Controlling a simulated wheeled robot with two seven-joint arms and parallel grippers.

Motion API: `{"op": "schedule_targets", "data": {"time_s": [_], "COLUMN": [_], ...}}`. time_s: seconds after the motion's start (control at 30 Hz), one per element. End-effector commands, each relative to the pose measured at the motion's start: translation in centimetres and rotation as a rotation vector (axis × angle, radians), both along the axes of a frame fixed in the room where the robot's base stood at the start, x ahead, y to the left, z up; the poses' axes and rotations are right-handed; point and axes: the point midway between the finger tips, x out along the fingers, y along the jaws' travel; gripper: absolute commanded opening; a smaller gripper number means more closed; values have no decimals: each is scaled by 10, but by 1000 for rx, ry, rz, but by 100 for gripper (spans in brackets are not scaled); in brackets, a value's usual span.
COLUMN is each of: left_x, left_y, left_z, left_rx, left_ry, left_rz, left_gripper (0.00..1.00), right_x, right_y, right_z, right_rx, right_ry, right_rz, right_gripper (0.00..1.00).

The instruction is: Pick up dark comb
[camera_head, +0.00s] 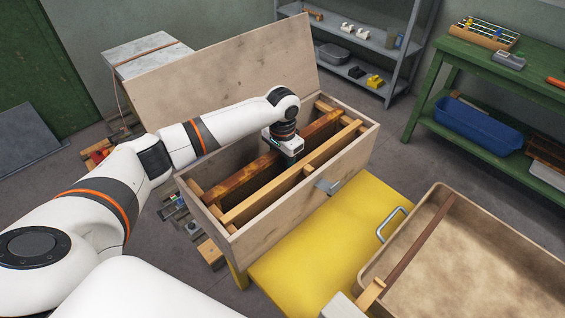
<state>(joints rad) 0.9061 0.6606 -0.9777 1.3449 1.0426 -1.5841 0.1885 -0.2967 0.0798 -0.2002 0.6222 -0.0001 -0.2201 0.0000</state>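An open wooden hive box (262,232) stands in the middle with its lid tilted up behind. A dark reddish-brown bar (239,180), which looks like the top of the dark comb, lies lengthwise inside. A lighter wooden bar (262,196) runs parallel in front of it. My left gripper (290,160) reaches down into the box at the middle of the dark bar. Its fingertips are small and partly hidden, so I cannot tell whether they close on the bar. The comb below the bar is hidden in the box. I cannot make out my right gripper.
A yellow stand (325,240) is beside the box. A beige tray (480,210) at the lower right has a dark bar (420,235) with a light wooden end across its left side. A green bench (490,75) and grey shelf (370,45) stand behind.

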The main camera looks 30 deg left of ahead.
Motion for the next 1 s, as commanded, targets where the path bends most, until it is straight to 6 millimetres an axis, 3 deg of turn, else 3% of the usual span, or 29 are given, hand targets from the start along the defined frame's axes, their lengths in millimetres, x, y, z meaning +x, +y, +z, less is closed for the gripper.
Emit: {"op": "schedule_targets", "data": {"time_s": [0.07, 0.37, 0.77, 1.0], "left_x": [0, 0, 1, 1], "left_y": [0, 0, 0, 0], "left_z": [0, 0, 8, 39], "left_rx": [0, 0, -1, -3], "left_ry": [0, 0, -3, -4], "left_rz": [0, 0, 1, 0], "left_gripper": [50, 4, 4, 4], "right_x": [-1, -4, -5, -5], "right_y": [0, 0, 0, 0], "right_z": [0, 0, 0, -1], "right_rx": [0, 0, 0, -1], "right_ry": [1, 5, 6, 7], "right_rz": [0, 0, 0, 0], "right_gripper": [36, 36, 36, 36]}}
